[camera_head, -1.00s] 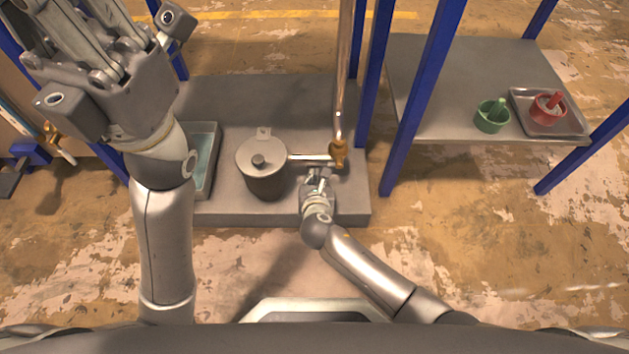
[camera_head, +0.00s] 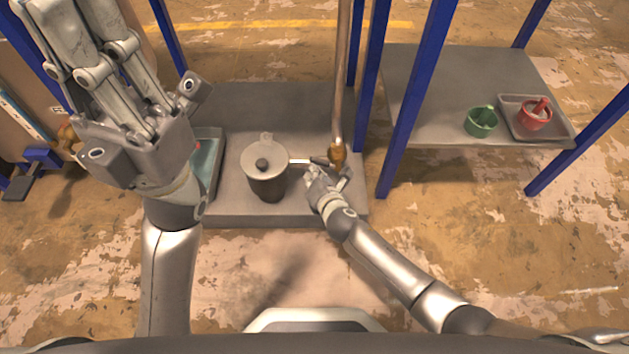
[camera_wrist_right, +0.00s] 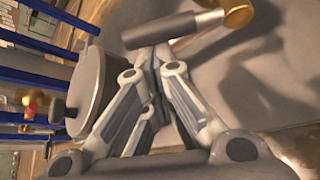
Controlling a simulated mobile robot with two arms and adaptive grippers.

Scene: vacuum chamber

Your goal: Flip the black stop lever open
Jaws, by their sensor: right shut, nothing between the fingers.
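The black stop lever (camera_wrist_right: 160,30) shows in the right wrist view as a dark cylindrical grip on a short metal rod, which runs to a brass fitting (camera_wrist_right: 238,14). In the head view the dark lever (camera_head: 320,160) is small, beside the brass fitting (camera_head: 338,155) at the foot of the vertical pipe. My right gripper (camera_wrist_right: 150,58) is shut and empty, its fingertips just below the grip; I cannot tell whether they touch it. It also shows in the head view (camera_head: 318,176). My left gripper (camera_head: 90,50) is raised at the left, its fingertips partly cut off.
A lidded metal pot (camera_head: 266,180) stands on the grey platform (camera_head: 235,208), left of the lever. A tray (camera_head: 208,165) lies further left. Blue posts (camera_head: 412,105) rise to the right.

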